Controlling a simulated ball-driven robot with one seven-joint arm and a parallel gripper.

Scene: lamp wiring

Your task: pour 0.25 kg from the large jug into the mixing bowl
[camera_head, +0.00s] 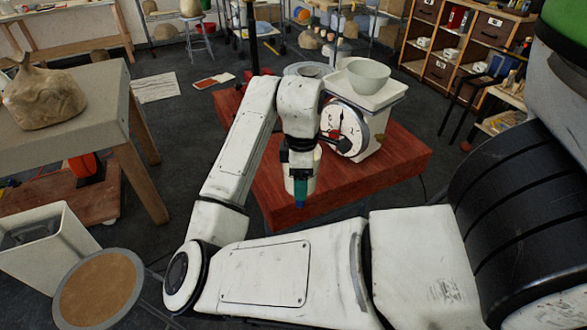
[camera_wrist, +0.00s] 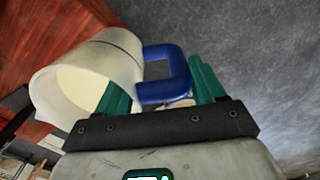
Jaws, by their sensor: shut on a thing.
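The large jug (camera_wrist: 112,58) is an off-white cylinder with a blue handle (camera_wrist: 166,76), seen in the wrist view. My gripper (camera_wrist: 162,92) has its teal fingers on either side of the handle and is shut on it. The jug's open mouth (camera_wrist: 80,92) faces the lower left of that view; its pale inside shows, but the fill level cannot be told. In the head view my gripper (camera_head: 300,190) hangs low in front of the scale, and the jug is not clearly visible. The pale mixing bowl (camera_head: 368,75) sits upright on the scale's tray (camera_head: 370,100).
The dial scale (camera_head: 347,130) stands on a red wooden platform (camera_head: 400,150). A round grey dish (camera_head: 306,69) is left of the bowl. A thin dark post (camera_head: 252,40) rises behind my arm.

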